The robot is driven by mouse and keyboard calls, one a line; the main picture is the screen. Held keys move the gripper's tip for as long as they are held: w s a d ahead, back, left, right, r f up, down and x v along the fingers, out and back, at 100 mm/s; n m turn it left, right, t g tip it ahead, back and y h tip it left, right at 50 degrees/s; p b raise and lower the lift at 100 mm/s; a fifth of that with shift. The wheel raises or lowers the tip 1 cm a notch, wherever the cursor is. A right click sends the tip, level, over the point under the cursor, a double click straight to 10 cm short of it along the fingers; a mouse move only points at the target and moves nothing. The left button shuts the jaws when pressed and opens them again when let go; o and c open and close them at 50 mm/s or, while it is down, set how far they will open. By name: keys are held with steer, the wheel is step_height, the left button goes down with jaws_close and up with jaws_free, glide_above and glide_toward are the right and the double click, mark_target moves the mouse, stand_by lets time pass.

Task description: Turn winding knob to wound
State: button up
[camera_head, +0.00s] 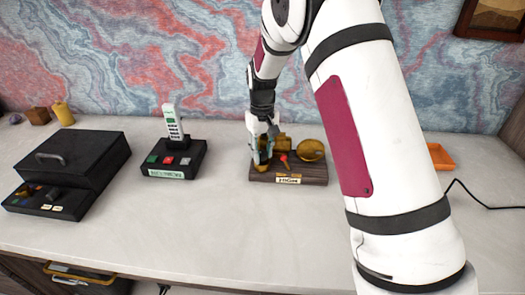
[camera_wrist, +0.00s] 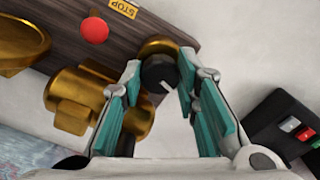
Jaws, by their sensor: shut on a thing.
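The winding knob (camera_wrist: 160,76) is a dark round knob with a white pointer line, in front of a round brass part of a device in the wrist view. My gripper (camera_wrist: 158,68) has its teal-padded fingers on either side of the knob and is shut on it. In the head view my gripper (camera_head: 262,152) reaches down at the left end of the wooden-based brass device (camera_head: 308,180), and the knob is hidden behind the fingers. I cannot read a wound mark beside the knob.
The device also has a red ball (camera_wrist: 95,30) and a yellow STOP label (camera_wrist: 125,7). A black phone base (camera_head: 175,160) with buttons stands to its left. A black box with a handle (camera_head: 75,160) is farther left. An orange tray (camera_head: 440,157) lies right. The front desktop is clear.

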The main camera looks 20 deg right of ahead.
mark_target(261, 153)
steer(key=m, duration=0.7)
steer(key=shift+a+p, duration=0.1)
steer(key=shift+p, duration=0.25)
steer(key=m, duration=0.6)
steer(key=shift+m+p, duration=0.4)
steer(key=m, duration=0.6)
steer(key=shift+w+p, duration=0.1)
steer(key=shift+p, duration=0.3)
steer(key=m, duration=0.6)
steer(key=shift+w+m+p, duration=0.1)
steer(key=shift+m+p, duration=0.25)
steer(key=shift+m, duration=0.05)
steer(key=o, duration=1.2)
steer(key=shift+c, duration=0.2)
steer(key=shift+r, duration=4)
